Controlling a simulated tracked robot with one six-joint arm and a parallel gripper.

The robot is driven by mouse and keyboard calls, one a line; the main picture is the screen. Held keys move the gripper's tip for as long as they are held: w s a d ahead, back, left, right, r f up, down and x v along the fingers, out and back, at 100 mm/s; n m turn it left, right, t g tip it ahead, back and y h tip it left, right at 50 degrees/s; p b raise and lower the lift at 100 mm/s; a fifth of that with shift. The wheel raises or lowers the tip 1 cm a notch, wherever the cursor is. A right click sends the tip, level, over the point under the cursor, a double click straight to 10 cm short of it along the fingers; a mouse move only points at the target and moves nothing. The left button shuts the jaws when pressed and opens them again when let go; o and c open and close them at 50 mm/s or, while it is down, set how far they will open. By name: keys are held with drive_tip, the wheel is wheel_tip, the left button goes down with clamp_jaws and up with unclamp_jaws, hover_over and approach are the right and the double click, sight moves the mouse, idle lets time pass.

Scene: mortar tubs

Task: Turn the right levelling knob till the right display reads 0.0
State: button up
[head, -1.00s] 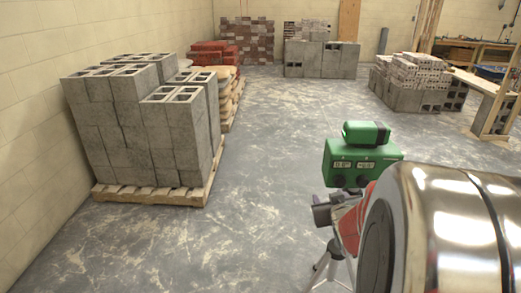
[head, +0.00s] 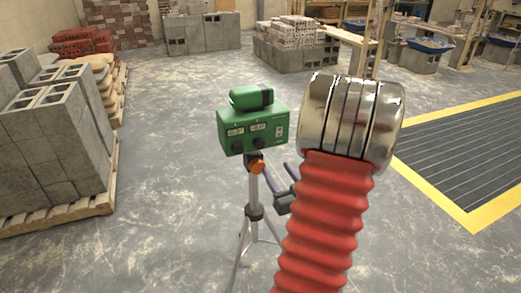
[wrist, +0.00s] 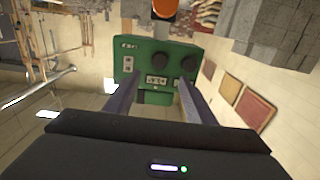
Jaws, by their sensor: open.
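The green levelling instrument (head: 252,128) stands on a tripod (head: 254,212). Its front has a left display (head: 235,132) and a right display (head: 258,127), with a left knob (head: 237,146) and a right knob (head: 258,143) below; the digits are too small to read surely. The wrist view shows the instrument upside down, with the right knob (wrist: 158,62), the right display (wrist: 156,80) and the left knob (wrist: 188,64). The left display is hidden there by a finger. My gripper (wrist: 157,84) is open and empty, its fingers pointing at the panel, apart from the right knob.
An orange tripod knob (head: 257,167) sits under the instrument. Concrete blocks on a pallet (head: 60,212) stand at left, and more blocks (head: 204,33) at the back. A yellow-edged floor grating (head: 468,160) lies at right. The floor around the tripod is mostly clear.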

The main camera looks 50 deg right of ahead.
sight(260, 146)
drive_tip(key=shift+w, duration=0.1)
drive_tip(key=x, duration=1.3)
drive_tip(key=shift+w+d, duration=0.2)
drive_tip(key=shift+w, duration=0.05)
